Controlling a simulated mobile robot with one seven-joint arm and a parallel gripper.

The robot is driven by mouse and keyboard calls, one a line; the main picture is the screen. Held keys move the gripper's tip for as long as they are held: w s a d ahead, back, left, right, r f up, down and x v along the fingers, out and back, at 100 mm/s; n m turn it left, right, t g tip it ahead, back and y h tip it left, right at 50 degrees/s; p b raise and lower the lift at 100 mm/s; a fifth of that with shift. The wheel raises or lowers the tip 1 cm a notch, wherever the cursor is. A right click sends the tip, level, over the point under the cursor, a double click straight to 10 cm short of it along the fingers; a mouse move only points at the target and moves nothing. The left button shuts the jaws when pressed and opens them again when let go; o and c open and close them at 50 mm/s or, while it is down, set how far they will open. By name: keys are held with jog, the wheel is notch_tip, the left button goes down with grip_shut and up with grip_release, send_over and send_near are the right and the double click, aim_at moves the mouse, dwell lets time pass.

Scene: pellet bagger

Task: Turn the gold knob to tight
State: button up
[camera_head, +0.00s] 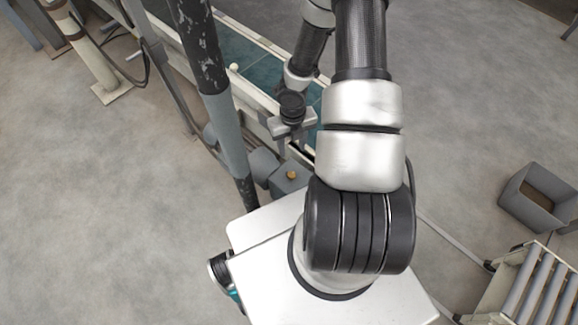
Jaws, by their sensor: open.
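A small gold knob (292,175) sits on top of a grey box (283,186) just beyond the white top of my base, near the middle of the picture. My gripper (283,146) hangs above and slightly beyond the knob, pointing down. It is open, with nothing seen between its fingers, and it looks apart from the knob. The fingertips are small and partly dark in this view. Any marking for tight on the knob or box is too small to read.
A conveyor with a teal belt (247,62) runs behind my gripper. A dark, worn post (207,50) stands left of the knob. A grey bin (541,196) and a roller conveyor (535,290) are at the right. Open concrete floor lies at the left.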

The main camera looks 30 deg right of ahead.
aim_at(291, 174)
notch_tip(291, 174, down, 17)
jog(key=b, duration=1.1)
jog(key=c, duration=1)
jog(key=shift+c, duration=0.2)
